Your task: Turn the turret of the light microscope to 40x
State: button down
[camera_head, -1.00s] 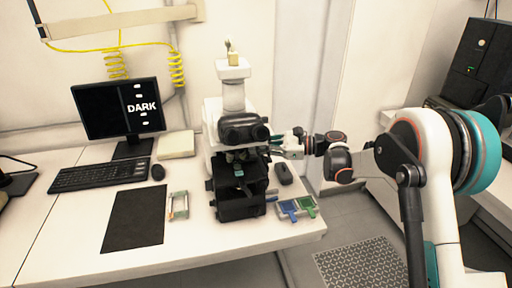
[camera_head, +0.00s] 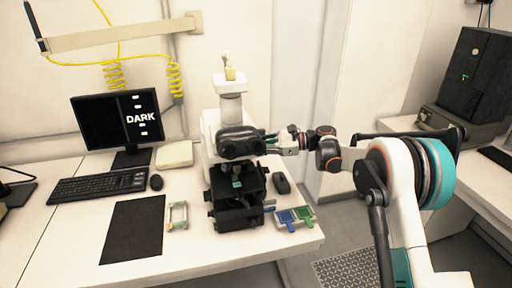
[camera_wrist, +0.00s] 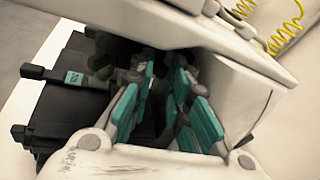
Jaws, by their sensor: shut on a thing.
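My gripper (camera_head: 268,142) reaches in from the right, beside the eyepieces and above the stage. In the wrist view its teal fingers (camera_wrist: 165,72) are under the white microscope head, close together at the turret. The turret and its objectives are mostly hidden by the fingers and shadow, and I cannot read any magnification.
A keyboard (camera_head: 98,185), mouse (camera_head: 156,182) and black mat (camera_head: 133,230) lie to the left. A black object (camera_head: 281,183) and blue and green trays (camera_head: 295,217) sit right of the stage, near the bench edge.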

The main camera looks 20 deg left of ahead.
jog(key=shift+s+a, duration=0.15)
jog(key=shift+a, duration=0.25)
jog(key=c, duration=1.7)
grip_release()
jog(key=shift+o, duration=0.2)
jog(key=shift+s+a, duration=0.1)
jog(key=f+v, duration=0.1)
jog(key=v, duration=0.7)
jog(key=shift+r, duration=0.4)
